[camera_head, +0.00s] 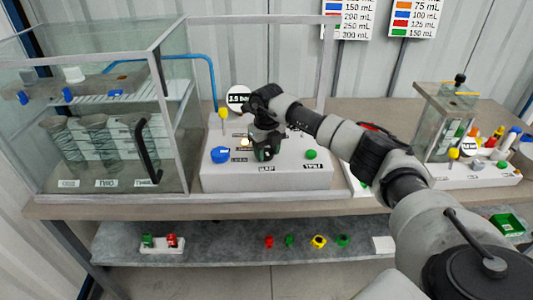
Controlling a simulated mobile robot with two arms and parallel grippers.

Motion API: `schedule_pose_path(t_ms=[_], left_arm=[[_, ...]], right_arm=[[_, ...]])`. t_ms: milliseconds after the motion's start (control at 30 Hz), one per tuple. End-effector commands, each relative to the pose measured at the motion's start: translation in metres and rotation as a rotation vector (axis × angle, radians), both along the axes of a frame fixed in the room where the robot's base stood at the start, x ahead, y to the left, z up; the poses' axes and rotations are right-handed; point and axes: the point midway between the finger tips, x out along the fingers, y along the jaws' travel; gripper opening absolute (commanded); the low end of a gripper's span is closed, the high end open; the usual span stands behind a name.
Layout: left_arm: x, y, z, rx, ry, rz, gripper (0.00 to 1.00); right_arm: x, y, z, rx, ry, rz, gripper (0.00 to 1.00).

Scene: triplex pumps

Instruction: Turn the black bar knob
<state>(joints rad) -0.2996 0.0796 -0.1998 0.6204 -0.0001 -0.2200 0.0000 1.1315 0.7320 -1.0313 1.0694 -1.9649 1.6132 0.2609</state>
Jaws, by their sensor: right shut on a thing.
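The black bar knob (265,154) is on the light grey control box (230,182) in the middle of the bench, mostly hidden by my gripper. My right gripper (264,149) reaches in from the right and points down over the box front. It is shut on the black bar knob; the fingertips are small and dark against it, so the knob's angle cannot be told. My left gripper is not in view.
A blue knob (220,154) sits left of the gripper and a green button (311,154) right of it. A yellow-topped post (223,113) and a round gauge (237,97) stand behind. A glass cabinet (100,110) is close on the left.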

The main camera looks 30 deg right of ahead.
Motion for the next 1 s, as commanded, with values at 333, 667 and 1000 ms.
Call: schedule_pose_path(t_ms=[333, 667, 1000], left_arm=[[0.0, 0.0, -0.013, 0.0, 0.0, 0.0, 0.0], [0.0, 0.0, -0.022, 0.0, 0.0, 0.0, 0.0], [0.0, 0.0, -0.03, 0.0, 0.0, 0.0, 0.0]], right_arm=[[0.0, -0.002, -0.001, -0.001, -0.002, 0.327, 0.22], [0.001, -0.002, 0.0, -0.001, -0.003, 0.641, 0.22], [0.002, -0.003, 0.0, 0.0, -0.004, 0.964, 0.22]])
